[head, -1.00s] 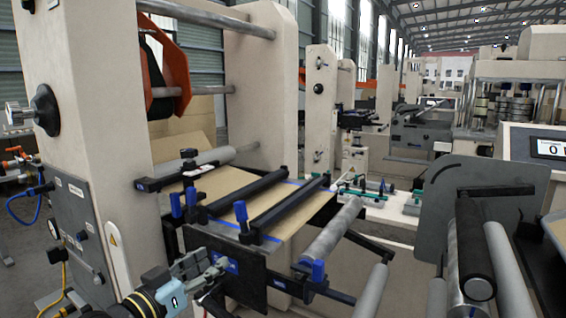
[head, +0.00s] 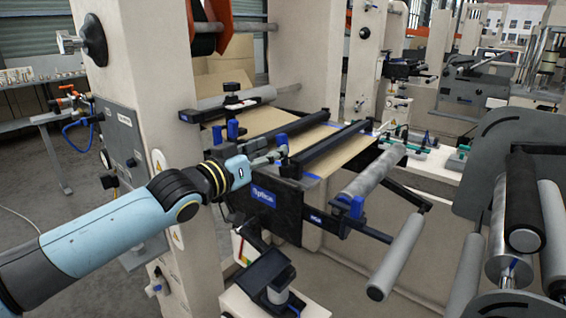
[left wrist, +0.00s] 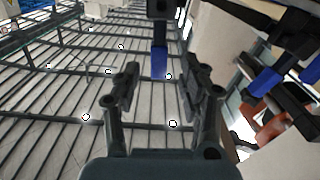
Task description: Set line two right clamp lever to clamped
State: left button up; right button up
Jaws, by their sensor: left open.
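The splice table (head: 262,121) carries two black clamp bars (head: 340,142) across brown kraft web. A blue lever (head: 281,141) stands upright at the near end of the right bar. No line labels are readable. My left gripper (head: 272,157) is at the near edge of the table, right by the upright blue lever. In the left wrist view my gripper (left wrist: 160,84) is open and empty, with a blue lever (left wrist: 160,62) just ahead between its fingertips. Contact cannot be told. My right gripper is not in view.
A black plate marked Splice (head: 264,196) hangs below the table front. A beige machine frame (head: 140,60) stands at left.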

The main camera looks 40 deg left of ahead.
pick_arm(q)
jog(key=w+b, duration=0.3)
jog(key=w, duration=0.1)
jog(key=shift+d, duration=0.15)
jog(key=shift+w, duration=0.45)
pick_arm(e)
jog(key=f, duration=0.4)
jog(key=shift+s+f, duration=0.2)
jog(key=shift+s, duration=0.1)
pick_arm(q)
jog(key=shift+c, duration=0.2)
grip_shut()
